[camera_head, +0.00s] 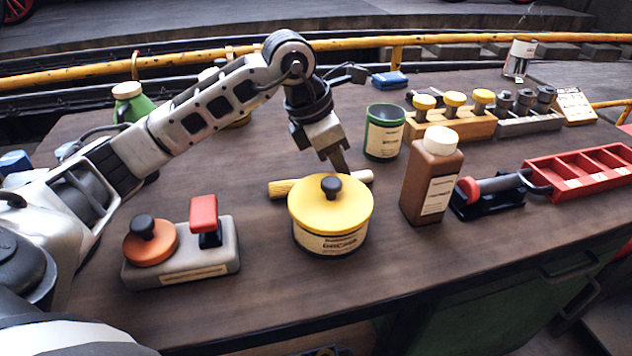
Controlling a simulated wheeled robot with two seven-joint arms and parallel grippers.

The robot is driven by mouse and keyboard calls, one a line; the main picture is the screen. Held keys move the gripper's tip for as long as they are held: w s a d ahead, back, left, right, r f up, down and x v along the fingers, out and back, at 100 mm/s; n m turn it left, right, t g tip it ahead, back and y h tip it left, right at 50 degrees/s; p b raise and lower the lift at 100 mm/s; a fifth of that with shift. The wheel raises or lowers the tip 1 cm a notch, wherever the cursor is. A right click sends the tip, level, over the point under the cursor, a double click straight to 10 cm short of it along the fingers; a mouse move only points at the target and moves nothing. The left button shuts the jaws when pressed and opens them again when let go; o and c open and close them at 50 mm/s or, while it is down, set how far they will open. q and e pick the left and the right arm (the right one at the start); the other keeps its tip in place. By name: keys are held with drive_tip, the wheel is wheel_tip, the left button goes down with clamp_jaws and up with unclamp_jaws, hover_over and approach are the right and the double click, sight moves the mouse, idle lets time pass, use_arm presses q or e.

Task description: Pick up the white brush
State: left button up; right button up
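What looks like the white brush lies on the bench behind the yellow pot (330,215). Its ribbed tan end (281,188) shows left of the pot and its pale end (362,177) shows to the right; the pot's lid and knob hide most of its middle. My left gripper (338,165) points down at the middle of the brush, just behind the pot's black knob. The fingertips are partly hidden, so I cannot tell whether they are open, shut or touching the brush. My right gripper is not in view.
A brown bottle (432,178) stands right of the pot, and a green cup (384,133) behind. A grey block (181,262) with orange and red parts sits at front left. A red tray (585,172) lies at right. The bench's front middle is clear.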

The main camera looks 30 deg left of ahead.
use_arm(q)
drive_tip(key=shift+x, duration=1.3)
drive_tip(key=shift+f, duration=0.2)
clamp_jaws()
